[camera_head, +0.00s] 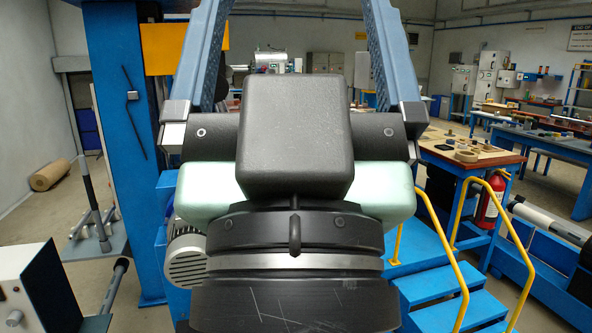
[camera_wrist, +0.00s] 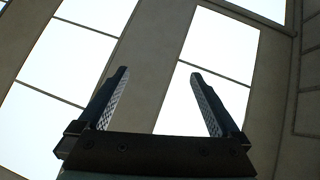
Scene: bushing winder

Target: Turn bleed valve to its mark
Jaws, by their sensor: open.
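I cannot make out the bleed valve or its mark in either view. My gripper (camera_head: 291,22) stands very close in the head view, its two fingers pointing up and wide apart. Its body and wrist hide the middle of that view. In the wrist view my gripper (camera_wrist: 159,73) is open and empty, its ridged finger pads facing each other. Behind the fingers there are only bright ceiling panels. A small silver apparatus (camera_head: 272,60) shows far behind between the fingers in the head view; I cannot tell what it is.
A blue column (camera_head: 130,190) with a yellow plate (camera_head: 165,48) stands left. A motor (camera_head: 186,258) is partly hidden behind my gripper. Blue steps (camera_head: 428,282) with yellow handrails (camera_head: 446,243), a workbench (camera_head: 470,152) and a fire extinguisher (camera_head: 490,200) are right. A control box (camera_head: 38,290) is front left.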

